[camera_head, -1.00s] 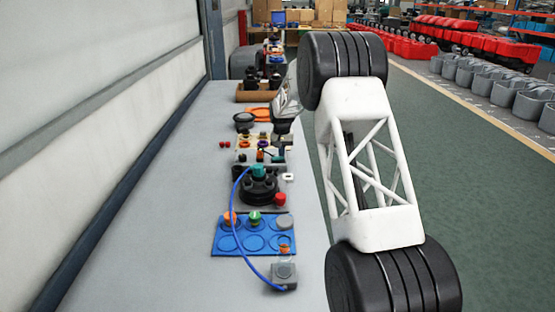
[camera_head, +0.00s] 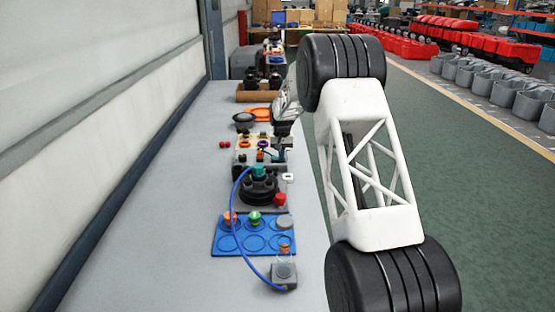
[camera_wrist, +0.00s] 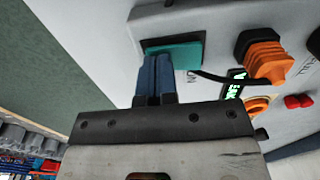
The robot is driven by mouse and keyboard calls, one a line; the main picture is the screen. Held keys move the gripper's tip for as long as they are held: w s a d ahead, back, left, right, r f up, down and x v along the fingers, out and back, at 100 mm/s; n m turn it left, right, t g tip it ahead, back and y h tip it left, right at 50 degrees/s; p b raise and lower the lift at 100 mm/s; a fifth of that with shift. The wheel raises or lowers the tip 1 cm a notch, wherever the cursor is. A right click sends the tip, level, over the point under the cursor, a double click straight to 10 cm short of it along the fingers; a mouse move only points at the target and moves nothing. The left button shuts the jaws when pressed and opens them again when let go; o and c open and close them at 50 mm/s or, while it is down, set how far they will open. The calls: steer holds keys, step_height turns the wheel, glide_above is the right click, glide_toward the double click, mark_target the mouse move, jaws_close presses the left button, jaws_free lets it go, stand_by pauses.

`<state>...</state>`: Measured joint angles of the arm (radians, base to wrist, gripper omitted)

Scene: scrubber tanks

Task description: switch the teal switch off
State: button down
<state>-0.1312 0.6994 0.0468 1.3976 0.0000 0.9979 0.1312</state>
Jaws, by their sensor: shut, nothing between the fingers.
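The teal switch (camera_wrist: 180,55) is a flat rocker in a dark frame on a pale grey panel box (camera_wrist: 220,30), at the top middle of the wrist view. My gripper (camera_wrist: 155,62) is shut and empty, its blue fingertips together at the left part of the switch's lower edge. They cover part of it, and I cannot tell if they touch it. In the head view my gripper (camera_head: 282,143) is low over the right end of the panel box (camera_head: 243,155), and the switch is hidden there.
An orange knob (camera_wrist: 265,60), a small green-lit display (camera_wrist: 236,84) and a red knob (camera_wrist: 298,101) are right of the switch. In the head view, a black round fixture (camera_head: 258,188) and a blue tray (camera_head: 240,242) stand nearer. The bench's left side is clear.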

steer(key=shift+r, duration=3.5)
steer(key=s+d+r, duration=0.3)
steer(key=s+r, duration=0.4)
steer(key=s, duration=0.5)
steer(key=s+d+r+t, duration=0.1)
steer(key=s+d+r, duration=0.2)
steer(key=s+r, duration=0.65)
steer(key=s+d+r, duration=0.4)
steer(key=s, duration=1)
steer(key=s+d+f, duration=0.1)
steer(key=s+f, duration=0.1)
steer(key=s, duration=1)
steer(key=s+d+f+t, duration=0.1)
steer(key=s+f, duration=0.1)
steer(key=s, duration=1.1)
steer(key=s+d+f, duration=0.2)
steer(key=s, duration=1)
steer(key=shift+s+t, duration=0.25)
steer(key=shift+t, duration=0.05)
